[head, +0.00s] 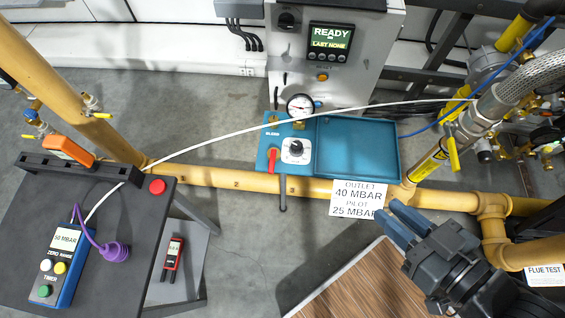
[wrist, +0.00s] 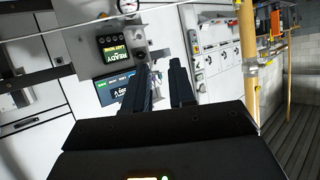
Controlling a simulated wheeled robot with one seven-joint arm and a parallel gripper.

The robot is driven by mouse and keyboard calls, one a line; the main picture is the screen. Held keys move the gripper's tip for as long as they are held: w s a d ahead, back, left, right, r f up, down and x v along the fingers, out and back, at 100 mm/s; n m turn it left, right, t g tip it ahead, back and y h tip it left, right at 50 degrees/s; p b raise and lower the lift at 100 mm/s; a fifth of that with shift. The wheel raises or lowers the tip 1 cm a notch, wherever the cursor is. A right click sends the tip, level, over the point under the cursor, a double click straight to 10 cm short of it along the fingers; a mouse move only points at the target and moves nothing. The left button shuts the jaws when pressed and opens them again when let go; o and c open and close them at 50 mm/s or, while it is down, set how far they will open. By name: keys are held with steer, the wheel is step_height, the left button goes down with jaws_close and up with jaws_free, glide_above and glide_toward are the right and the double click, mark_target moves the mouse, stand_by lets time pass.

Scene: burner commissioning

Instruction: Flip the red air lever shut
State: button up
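A red lever (head: 273,161) sits at the left end of a teal panel (head: 261,136) on the yellow pipe, in the head view. It runs roughly up and down in the picture, slightly tilted. A black knob on a white dial (head: 296,150) is just to its right. My gripper (head: 388,216) is at the lower right, well apart from the lever. Its two dark blue fingers are spread with nothing between them. In the wrist view my gripper (wrist: 160,75) also shows a gap between the fingers; I cannot make out the lever there.
A pressure gauge (head: 300,106) stands above the panel, and a white hose crosses over it. A sign (head: 357,198) hangs on the pipe near my fingers. A dark hooked handle (head: 283,192) hangs below the panel. A black cart (head: 120,240) with meters stands left.

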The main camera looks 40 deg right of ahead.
steer(key=w+d+f, duration=0.1)
steer(key=f, duration=0.2)
steer(key=w+d+f+m+g, duration=0.1)
steer(key=f, duration=0.3)
steer(key=w+d+f+m+g, duration=0.1)
steer(key=f, duration=0.3)
steer(key=shift+w+b, duration=0.2)
steer(key=shift+b, duration=0.2)
jaws_close()
steer(key=w+d+f+m+g+y+b, duration=0.1)
steer(key=w+d+f+m+g, duration=0.15)
steer(key=w+f, duration=0.45)
steer(key=w+d+f+m+g+y+b, duration=0.1)
steer(key=w+f+y, duration=0.1)
steer(key=w, duration=0.3)
steer(key=w+d+f+m+g+y+b, duration=0.1)
steer(key=w+f+y, duration=0.1)
steer(key=w+y, duration=0.3)
steer(key=shift+w+d+f, duration=0.3)
steer(key=shift+w+f, duration=0.1)
steer(key=shift+w, duration=0.15)
